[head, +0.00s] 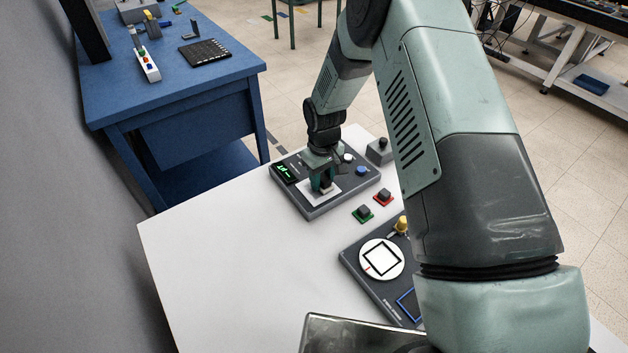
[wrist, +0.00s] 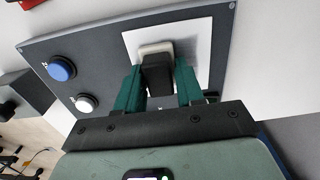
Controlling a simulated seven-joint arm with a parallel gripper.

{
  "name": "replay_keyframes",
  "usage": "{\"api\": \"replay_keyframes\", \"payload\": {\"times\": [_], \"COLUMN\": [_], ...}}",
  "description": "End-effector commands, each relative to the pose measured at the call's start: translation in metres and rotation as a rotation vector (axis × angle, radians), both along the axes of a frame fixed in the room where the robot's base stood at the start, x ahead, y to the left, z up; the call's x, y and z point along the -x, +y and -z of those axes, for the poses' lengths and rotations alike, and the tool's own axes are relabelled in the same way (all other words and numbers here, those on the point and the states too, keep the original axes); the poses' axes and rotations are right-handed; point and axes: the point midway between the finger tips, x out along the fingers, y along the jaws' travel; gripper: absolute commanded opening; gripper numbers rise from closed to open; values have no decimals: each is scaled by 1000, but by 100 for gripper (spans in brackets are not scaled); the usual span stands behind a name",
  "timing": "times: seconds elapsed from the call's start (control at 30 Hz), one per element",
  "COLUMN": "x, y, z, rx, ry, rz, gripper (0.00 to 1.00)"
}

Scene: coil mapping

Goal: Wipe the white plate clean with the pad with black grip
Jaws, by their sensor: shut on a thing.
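The white plate (head: 332,186) is a flat square on the far grey panel. It also shows in the wrist view (wrist: 199,45), where its visible part looks plain white. My gripper (head: 323,186) is over the plate, pointing down. In the wrist view, the green fingers of my gripper (wrist: 159,76) are shut on the black grip (wrist: 158,73) of a pale pad (wrist: 155,47). The pad is at the plate, within its outline; I cannot tell whether it presses on it. The fingers and grip hide part of the plate.
The far panel (head: 318,209) also carries a green display (head: 285,172), a blue button (head: 361,170) and a white button (head: 348,158). Green-based (head: 363,213) and red-based (head: 383,197) blocks stand nearby. A nearer panel (head: 362,272) holds a round white disc (head: 382,245). The white table's left side is clear.

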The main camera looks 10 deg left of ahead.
Motion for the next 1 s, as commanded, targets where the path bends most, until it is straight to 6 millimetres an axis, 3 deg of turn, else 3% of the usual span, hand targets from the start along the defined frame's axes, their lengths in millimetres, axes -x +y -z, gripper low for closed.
{"api": "replay_keyframes", "payload": {"times": [0.23, 1.0], "x": [-16, 36], "y": [-17, 35], "z": [3, 1], "rx": [1, 0], "ry": [1, 1], "rz": [2, -2], "gripper": [9, 9]}}
